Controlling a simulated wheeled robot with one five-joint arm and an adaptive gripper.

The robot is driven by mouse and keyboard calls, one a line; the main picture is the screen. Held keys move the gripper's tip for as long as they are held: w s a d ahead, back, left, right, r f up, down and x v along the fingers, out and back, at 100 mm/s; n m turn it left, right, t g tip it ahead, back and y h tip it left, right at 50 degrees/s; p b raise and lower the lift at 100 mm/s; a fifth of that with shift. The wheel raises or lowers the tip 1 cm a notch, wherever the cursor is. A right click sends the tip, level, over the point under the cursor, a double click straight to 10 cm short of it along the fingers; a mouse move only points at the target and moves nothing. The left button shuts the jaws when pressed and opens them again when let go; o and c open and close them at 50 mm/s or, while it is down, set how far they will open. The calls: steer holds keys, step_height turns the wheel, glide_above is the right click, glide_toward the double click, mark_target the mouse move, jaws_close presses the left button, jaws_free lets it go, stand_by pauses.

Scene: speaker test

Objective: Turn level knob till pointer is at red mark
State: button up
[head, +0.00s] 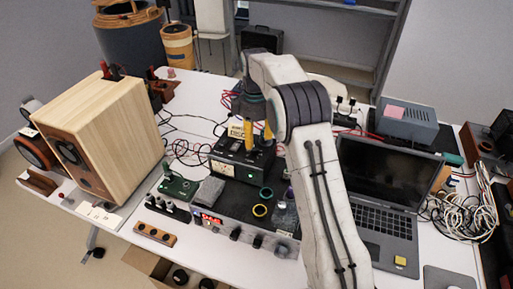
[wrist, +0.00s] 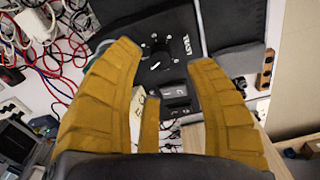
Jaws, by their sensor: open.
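The black test box (head: 240,172) stands on the bench with a meter and a lit green light on its front. In the wrist view, a round black knob (wrist: 158,61) sits on the box's dark top (wrist: 180,28), with a short white pointer line and pale marks around it. I cannot make out a red mark. My gripper (head: 257,133) is above the box, its yellow fingers pointing down. In the wrist view my gripper (wrist: 163,54) is open, one finger on each side of the knob, with gaps between. The fingers hide the knob in the head view.
A wooden speaker (head: 118,125) stands at the left. A laptop (head: 375,200) lies open at the right, partly behind my arm. A green board (head: 179,187), a grey block (head: 209,191) and a red-lit display (head: 207,218) are in front of the box. Cables lie behind it.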

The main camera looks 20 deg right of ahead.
mark_target(255, 148)
steer(key=shift+f, duration=2.5)
steer(key=shift+c, duration=0.5)
jaws_close()
